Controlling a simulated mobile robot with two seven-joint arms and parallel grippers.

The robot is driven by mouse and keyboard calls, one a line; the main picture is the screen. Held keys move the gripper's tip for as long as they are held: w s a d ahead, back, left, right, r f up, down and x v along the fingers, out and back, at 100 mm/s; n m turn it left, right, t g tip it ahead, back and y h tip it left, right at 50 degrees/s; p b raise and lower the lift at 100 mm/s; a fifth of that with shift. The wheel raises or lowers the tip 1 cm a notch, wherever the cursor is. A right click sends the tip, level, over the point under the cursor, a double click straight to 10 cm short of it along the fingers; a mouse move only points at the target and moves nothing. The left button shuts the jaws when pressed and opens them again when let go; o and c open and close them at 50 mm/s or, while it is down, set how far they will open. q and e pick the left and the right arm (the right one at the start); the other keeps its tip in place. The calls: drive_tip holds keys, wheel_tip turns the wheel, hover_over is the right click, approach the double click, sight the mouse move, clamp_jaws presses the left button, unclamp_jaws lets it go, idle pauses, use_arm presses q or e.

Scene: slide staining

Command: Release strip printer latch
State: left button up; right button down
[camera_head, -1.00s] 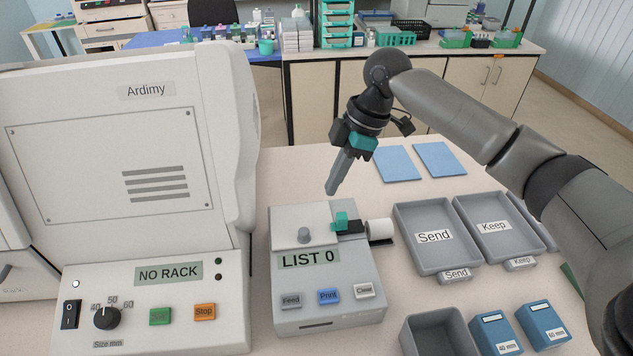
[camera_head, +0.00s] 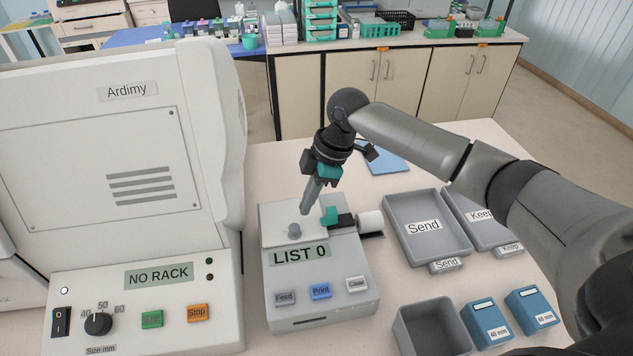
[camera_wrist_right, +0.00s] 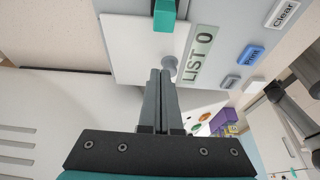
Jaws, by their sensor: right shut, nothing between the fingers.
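The strip printer (camera_head: 318,276) is a pale grey box reading "LIST 0", with Feed, Print and Clear buttons on its front. A round grey knob (camera_head: 294,231) stands on its top lid; the wrist view shows the knob (camera_wrist_right: 169,65) right by my fingertips. A teal tab (camera_head: 331,214) sits on a black piece right of the lid, beside a white paper roll (camera_head: 369,222). I cannot tell which part is the latch. My right gripper (camera_head: 304,212) points down with shut, empty fingers, just behind the knob. Whether they touch is unclear. My left gripper is out of view.
The large white Ardimy machine (camera_head: 95,150) stands close on the left. Grey Send (camera_head: 455,246) and Keep (camera_head: 477,228) trays lie to the right, with an empty grey bin (camera_head: 400,335) and blue boxes (camera_head: 490,327) in front.

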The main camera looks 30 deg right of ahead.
sight(330, 211)
drive_tip(key=shift+x, duration=1.1)
drive_tip(key=d, duration=0.1)
drive_tip(key=s+d+p, duration=0.1)
drive_tip(key=d, duration=0.1)
drive_tip(key=shift+d, duration=0.45)
drive_tip(key=shift+d, duration=0.1)
drive_tip(key=shift+s+d+r+p, duration=0.1)
drive_tip(key=shift+s+d+p, duration=0.1)
drive_tip(key=shift+d+p, duration=0.4)
drive_tip(key=shift+d, duration=0.3)
